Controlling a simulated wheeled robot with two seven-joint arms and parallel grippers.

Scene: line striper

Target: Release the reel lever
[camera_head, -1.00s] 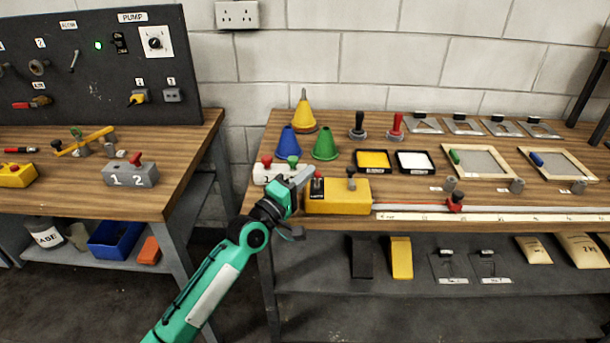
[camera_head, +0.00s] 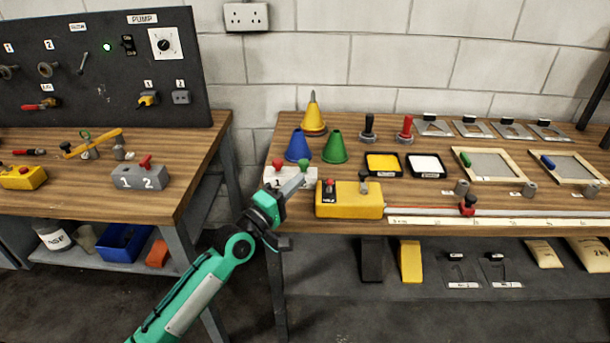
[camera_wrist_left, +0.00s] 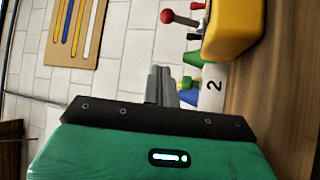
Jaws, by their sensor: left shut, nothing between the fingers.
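The yellow reel box (camera_head: 350,207) sits at the front left edge of the right bench. A small lever with a red knob (camera_head: 330,183) stands at its left end, and a dark knob (camera_head: 363,175) is on its top. In the left wrist view the yellow box (camera_wrist_left: 235,28) is at the upper right, with the red-knobbed lever (camera_wrist_left: 167,16) sticking out from it. My left gripper (camera_head: 298,182) is shut and empty, just left of the box and apart from the lever. Its closed fingers (camera_wrist_left: 160,84) show in the left wrist view. My right gripper is out of view.
A white block with red and green knobs (camera_head: 272,180) stands right behind my left gripper. Blue (camera_head: 298,147) and green cones (camera_head: 335,149) are farther back. A line runs right from the box to a red clamp (camera_head: 467,205), along a ruler (camera_head: 520,222).

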